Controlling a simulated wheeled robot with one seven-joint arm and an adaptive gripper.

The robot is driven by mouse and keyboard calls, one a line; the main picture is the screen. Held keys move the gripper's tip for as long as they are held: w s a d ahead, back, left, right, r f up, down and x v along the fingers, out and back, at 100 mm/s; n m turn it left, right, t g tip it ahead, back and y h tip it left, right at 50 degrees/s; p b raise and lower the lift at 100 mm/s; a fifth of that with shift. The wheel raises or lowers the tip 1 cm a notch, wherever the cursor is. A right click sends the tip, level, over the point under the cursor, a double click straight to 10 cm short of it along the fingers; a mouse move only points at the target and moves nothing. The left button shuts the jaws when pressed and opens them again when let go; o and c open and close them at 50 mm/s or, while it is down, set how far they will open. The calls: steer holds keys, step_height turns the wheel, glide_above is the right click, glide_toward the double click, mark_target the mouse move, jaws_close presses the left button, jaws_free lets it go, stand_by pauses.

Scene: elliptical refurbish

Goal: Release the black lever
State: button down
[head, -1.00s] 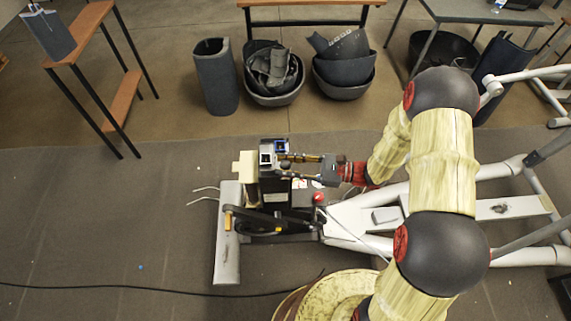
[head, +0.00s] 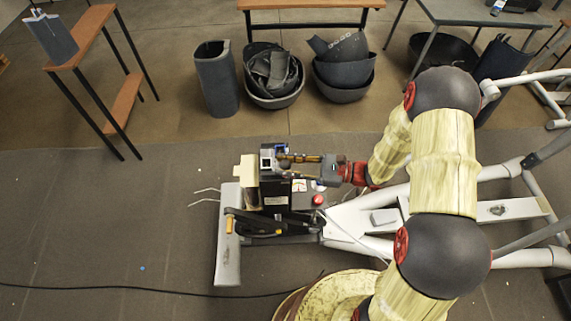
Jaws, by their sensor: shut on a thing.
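The grey and black elliptical machine (head: 270,205) lies on the dark mat, with a black upright box (head: 275,188) at its left end. My gripper (head: 284,166) reaches in from the right at the top of this box. Its fingers are shut on a small dark part there, which I take to be the black lever. The fingers and the shadow mostly hide the lever, so its exact shape and tilt cannot be told. A small blue and grey fitting (head: 268,157) sits just left of the fingertips.
A red knob (head: 318,200) and white frame tubes (head: 350,225) lie below and right of my gripper. A black cable (head: 140,291) crosses the floor. Black bins (head: 270,75) stand at the back.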

steer(key=shift+w+r, duration=0.1)
steer(key=shift+r, duration=0.2)
steer(key=c, duration=1.9)
jaws_free()
steer(key=o, duration=0.4)
steer(key=shift+f, duration=0.1)
steer(key=v, duration=1.2)
